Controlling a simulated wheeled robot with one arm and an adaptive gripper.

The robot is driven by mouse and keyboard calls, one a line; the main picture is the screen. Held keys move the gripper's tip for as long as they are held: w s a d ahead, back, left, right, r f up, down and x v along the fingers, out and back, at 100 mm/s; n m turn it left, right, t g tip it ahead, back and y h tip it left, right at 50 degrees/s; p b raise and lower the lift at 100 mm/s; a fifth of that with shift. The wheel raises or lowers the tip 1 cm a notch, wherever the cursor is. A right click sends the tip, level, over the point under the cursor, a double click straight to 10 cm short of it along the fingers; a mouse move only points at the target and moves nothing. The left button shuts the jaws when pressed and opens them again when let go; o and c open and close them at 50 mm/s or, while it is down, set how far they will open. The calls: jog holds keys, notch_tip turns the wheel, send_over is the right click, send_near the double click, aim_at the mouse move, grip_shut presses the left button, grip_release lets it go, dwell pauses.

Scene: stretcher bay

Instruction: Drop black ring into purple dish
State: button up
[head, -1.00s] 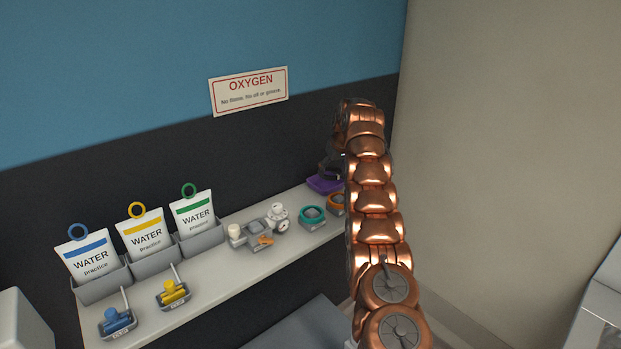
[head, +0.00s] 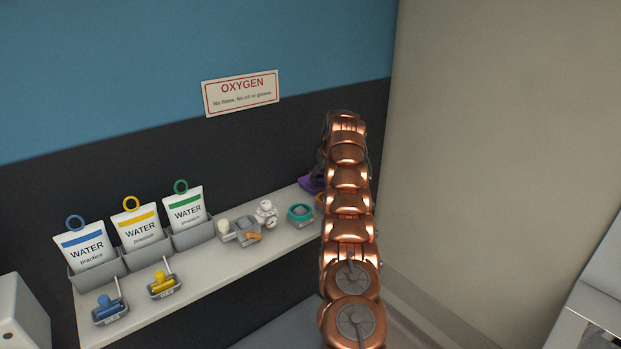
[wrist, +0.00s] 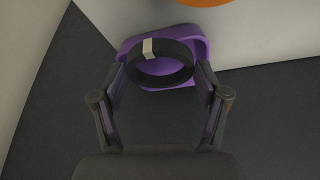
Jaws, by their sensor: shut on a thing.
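The black ring (wrist: 178,78) with a pale tag is held between the fingertips of my gripper (wrist: 160,75) in the wrist view. My gripper is shut on the ring. The purple dish (wrist: 133,46) shows behind and beneath the ring in the wrist view, at the shelf's end. The ring overlaps the dish in that view; I cannot tell whether it touches it. In the head view the purple dish (head: 309,185) is partly hidden by my arm, and the ring is hard to make out.
An orange item (wrist: 205,2) sits beside the dish. A teal ring in a dish (head: 300,213), a gauge fitting (head: 266,212) and a grey tray (head: 243,233) stand farther left on the shelf (head: 205,272). Water pouches stand in grey bins (head: 147,255). A dark wall backs the shelf.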

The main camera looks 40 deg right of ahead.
jog(key=shift+w+a+f+b, duration=0.1)
jog(key=shift+f+b, duration=0.25)
jog(key=o, duration=1.5)
jog(key=shift+r, duration=0.1)
jog(key=shift+c, duration=0.2)
jog(key=shift+r, duration=0.15)
